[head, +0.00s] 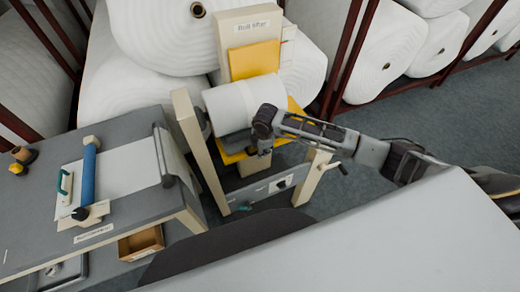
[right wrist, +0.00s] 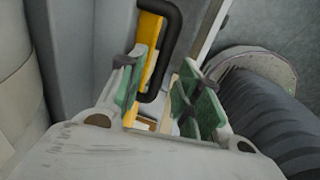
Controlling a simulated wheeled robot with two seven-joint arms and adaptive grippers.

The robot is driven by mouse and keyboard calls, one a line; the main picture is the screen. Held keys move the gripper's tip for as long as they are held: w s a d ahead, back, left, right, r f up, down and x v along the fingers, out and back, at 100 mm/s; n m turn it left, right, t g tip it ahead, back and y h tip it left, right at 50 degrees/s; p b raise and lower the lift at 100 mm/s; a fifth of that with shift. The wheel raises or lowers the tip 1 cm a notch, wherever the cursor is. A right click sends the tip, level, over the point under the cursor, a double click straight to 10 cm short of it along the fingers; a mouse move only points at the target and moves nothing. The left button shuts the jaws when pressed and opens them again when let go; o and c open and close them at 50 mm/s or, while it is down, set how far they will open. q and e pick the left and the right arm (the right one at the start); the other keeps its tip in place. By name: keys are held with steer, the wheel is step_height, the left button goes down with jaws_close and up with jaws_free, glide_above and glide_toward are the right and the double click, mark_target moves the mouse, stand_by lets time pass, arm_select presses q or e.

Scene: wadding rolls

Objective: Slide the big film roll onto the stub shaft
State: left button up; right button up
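The big white film roll (head: 243,103) lies on the yellow cradle (head: 232,157) of the roll lifter (head: 247,28), in front of its cream column. Its left end is close to a dark round flange on the cream post (head: 196,140); the stub shaft itself I cannot make out. My right gripper (head: 262,142) points down by the roll's right end. In the right wrist view my right gripper (right wrist: 165,80) is open, its green-padded fingers apart, with a black bent handle (right wrist: 171,45) between them. My left gripper is not in view.
A grey bench (head: 35,185) with a blue roller (head: 89,175) and a green-handled tool (head: 65,187) stands at left. An open cardboard box (head: 141,243) sits below it. Large wadding rolls (head: 165,35) and dark red racks stand behind. Grey floor (head: 395,127) shows at right.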

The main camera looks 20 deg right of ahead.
step_height(320, 180, up, 11)
steer(key=s, duration=0.2)
stand_by(0.4)
steer(key=shift+s, duration=0.1)
stand_by(0.4)
